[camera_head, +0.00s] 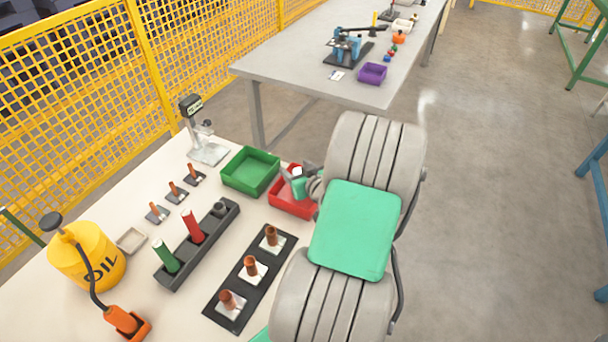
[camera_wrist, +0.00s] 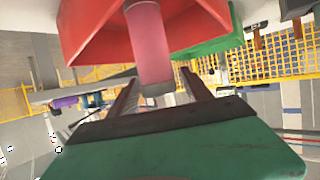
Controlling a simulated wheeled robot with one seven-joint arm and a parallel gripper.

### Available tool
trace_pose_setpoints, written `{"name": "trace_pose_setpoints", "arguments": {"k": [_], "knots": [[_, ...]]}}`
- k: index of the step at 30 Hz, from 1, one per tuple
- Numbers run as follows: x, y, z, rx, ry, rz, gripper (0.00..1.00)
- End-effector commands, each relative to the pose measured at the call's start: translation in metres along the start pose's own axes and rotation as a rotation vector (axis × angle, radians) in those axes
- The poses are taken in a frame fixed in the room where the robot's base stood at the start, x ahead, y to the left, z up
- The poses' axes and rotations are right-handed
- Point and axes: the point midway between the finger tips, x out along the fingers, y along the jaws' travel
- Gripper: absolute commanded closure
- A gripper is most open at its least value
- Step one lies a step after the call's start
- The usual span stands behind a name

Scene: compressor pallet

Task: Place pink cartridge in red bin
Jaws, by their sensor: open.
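The red bin (camera_head: 288,206) sits on the white table just past the dark strip, partly covered by my arm. It also fills the top of the wrist view (camera_wrist: 90,38), which looks upside down. The pink cartridge (camera_wrist: 148,40) shows against the bin's opening in the wrist view, its near end between my fingertips. I cannot tell whether it touches the bin floor. My gripper (camera_wrist: 159,80) is open, with a finger on each side of the cartridge. In the head view, the cartridge is not visible and my gripper is mostly hidden at the bin.
A green bin (camera_head: 251,186) stands next to the red bin. A dark rack (camera_head: 193,268) holds a red and a green cylinder. A black strip (camera_head: 220,308) holds several copper pieces. An oil can (camera_head: 88,262) and a stand (camera_head: 208,152) are nearby.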

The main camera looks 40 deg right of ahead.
Motion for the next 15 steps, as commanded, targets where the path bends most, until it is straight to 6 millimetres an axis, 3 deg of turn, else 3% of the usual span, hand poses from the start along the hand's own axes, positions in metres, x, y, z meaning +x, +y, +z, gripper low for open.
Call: {"name": "trace_pose_setpoints", "arguments": {"k": [9,15], "knots": [[-0.082,0.002,0.001,0.003,0.001,0.01,0.42],[-0.107,0.001,0.001,0.001,-0.001,0.004,0.42]]}}
